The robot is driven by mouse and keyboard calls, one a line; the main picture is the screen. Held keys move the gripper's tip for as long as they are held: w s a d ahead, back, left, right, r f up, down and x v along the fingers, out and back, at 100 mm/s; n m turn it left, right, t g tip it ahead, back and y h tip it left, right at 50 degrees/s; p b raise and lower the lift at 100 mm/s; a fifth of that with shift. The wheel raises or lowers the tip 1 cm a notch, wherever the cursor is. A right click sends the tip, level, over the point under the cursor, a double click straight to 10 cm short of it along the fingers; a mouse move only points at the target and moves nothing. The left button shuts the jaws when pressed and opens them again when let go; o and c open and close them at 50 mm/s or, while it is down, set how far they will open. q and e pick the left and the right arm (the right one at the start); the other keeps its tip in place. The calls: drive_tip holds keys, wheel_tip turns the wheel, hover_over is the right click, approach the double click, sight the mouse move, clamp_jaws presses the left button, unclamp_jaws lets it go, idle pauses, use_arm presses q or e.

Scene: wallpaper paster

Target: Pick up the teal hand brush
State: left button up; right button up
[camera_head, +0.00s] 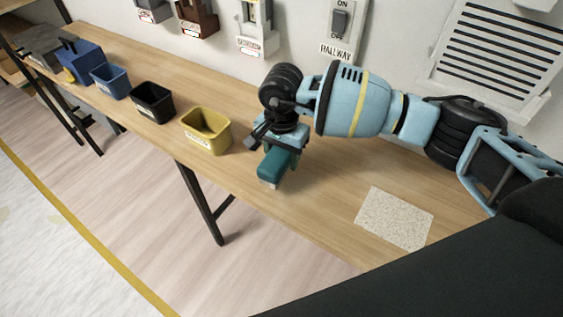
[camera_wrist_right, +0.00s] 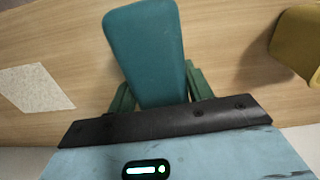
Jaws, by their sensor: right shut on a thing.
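The teal hand brush (camera_head: 276,167) is at my right gripper (camera_head: 283,148), above or on the wooden bench near its front edge. In the right wrist view the teal brush (camera_wrist_right: 146,50) reaches out from between the two green fingers of my right gripper (camera_wrist_right: 160,92), which is shut on it. The part of the brush nearest the palm is hidden by the gripper body. I cannot tell whether the brush touches the bench. My left gripper is not in view.
A yellow bin (camera_head: 207,131) stands just left of my right gripper. Black (camera_head: 152,102) and blue (camera_head: 111,81) bins stand farther left. A speckled sheet (camera_head: 394,217) lies on the bench (camera_head: 318,205) to the right. A switch (camera_head: 340,20) and vent are on the wall behind.

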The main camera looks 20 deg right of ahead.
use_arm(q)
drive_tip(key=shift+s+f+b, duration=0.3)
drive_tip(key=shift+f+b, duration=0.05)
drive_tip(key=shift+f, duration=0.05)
use_arm(e)
drive_tip(key=s+a+r, duration=0.1)
drive_tip(key=s+a, duration=0.7)
drive_tip(key=s, duration=0.5)
drive_tip(key=shift+s+a, duration=0.2)
drive_tip(key=shift+s, duration=0.1)
drive_tip(key=shift+r, duration=0.1)
